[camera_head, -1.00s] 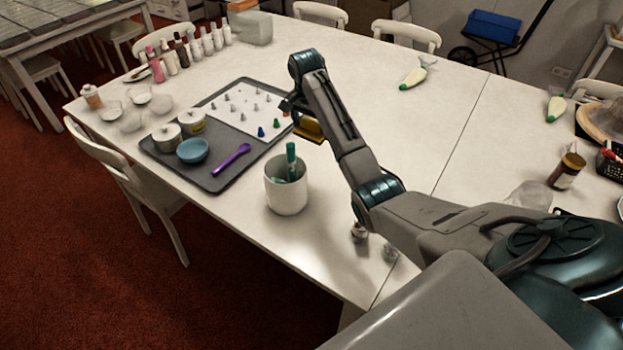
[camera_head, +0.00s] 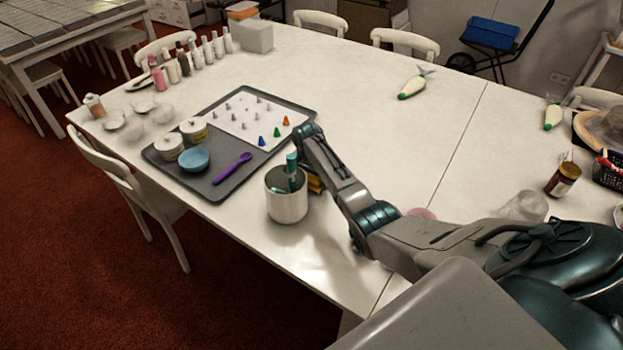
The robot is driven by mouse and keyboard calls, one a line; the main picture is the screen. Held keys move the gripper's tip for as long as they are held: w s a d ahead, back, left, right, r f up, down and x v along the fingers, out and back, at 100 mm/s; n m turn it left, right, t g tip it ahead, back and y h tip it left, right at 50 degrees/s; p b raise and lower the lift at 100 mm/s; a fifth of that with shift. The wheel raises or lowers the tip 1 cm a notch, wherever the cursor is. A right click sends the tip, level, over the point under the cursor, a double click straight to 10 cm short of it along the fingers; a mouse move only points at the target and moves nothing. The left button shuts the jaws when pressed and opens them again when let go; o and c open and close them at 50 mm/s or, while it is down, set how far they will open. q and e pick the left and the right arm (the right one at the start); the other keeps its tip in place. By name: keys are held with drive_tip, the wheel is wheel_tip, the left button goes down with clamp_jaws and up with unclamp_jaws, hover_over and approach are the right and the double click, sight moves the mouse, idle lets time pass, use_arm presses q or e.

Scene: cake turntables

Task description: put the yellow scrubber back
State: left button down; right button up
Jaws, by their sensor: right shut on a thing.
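My right gripper (camera_head: 311,172) reaches down there and is shut on the scrubber. Its fingers are mostly hidden by the cup and by my own arm. I cannot tell whether the scrubber touches the table or the cup. The cup stands upright and holds green-handled tools (camera_head: 291,165). My left gripper is not in view.
A grey tray (camera_head: 292,97) left of the gripper holds small piping tips, a blue bowl (camera_head: 194,160), white jars and a purple spoon (camera_head: 232,169). Bottles (camera_head: 185,62) stand at the back left. The table's middle is mostly clear; piping bags (camera_head: 412,86) lie farther back.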

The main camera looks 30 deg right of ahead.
sight(309, 184)
drive_tip(key=shift+f, duration=0.5)
drive_tip(key=o, duration=0.7)
drive_tip(key=shift+f, duration=0.1)
wheel_tip(309, 184, up, 12)
drive_tip(key=a+b, duration=0.1)
drive_tip(key=shift+s+a, duration=0.15)
drive_tip(key=shift+s, duration=0.1)
